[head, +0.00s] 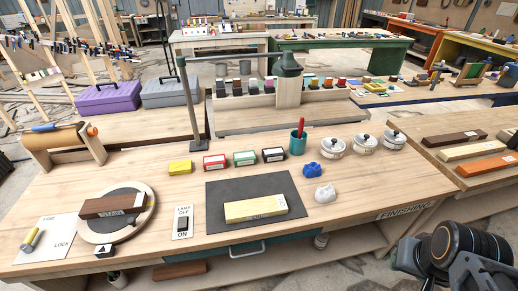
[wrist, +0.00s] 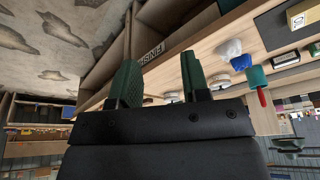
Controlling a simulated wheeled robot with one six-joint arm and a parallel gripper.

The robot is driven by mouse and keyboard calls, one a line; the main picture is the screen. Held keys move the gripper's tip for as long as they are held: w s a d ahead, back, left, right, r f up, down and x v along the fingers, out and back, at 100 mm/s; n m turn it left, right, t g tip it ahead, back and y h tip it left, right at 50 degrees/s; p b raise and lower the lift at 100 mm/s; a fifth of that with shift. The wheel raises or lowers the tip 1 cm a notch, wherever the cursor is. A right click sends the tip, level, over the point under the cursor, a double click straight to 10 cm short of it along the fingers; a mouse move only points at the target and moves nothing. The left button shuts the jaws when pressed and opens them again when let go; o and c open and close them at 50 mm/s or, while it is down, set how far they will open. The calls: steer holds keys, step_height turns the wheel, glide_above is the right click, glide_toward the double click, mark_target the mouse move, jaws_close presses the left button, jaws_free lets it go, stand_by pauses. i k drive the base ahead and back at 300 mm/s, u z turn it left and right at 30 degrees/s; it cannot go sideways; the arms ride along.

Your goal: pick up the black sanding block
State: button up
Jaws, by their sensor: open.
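The black sanding block (head: 273,155) has a white label. It sits on the wooden workbench (head: 150,195) at the right end of a row of small blocks, beside the green cup. It also shows near the right side of the wrist view (wrist: 285,59), where the picture is turned over. My gripper (wrist: 158,78) has two green fingers spread apart with nothing between them. It is away from the block, past the bench's front edge. In the head view only dark parts of my arm show at the lower right; the fingertips cannot be made out there.
Left of the black block stand green (head: 245,158), red (head: 214,163) and yellow (head: 180,167) blocks. A green cup (head: 297,144) with a red handle stands close on its right. A dark mat (head: 225,190) bearing a yellow block lies in front. White lidded pots (head: 333,148) stand further right.

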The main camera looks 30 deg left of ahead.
mark_target(276, 154)
steer(key=u, duration=0.75)
steer(key=i, duration=0.85)
steer(key=u, duration=0.9)
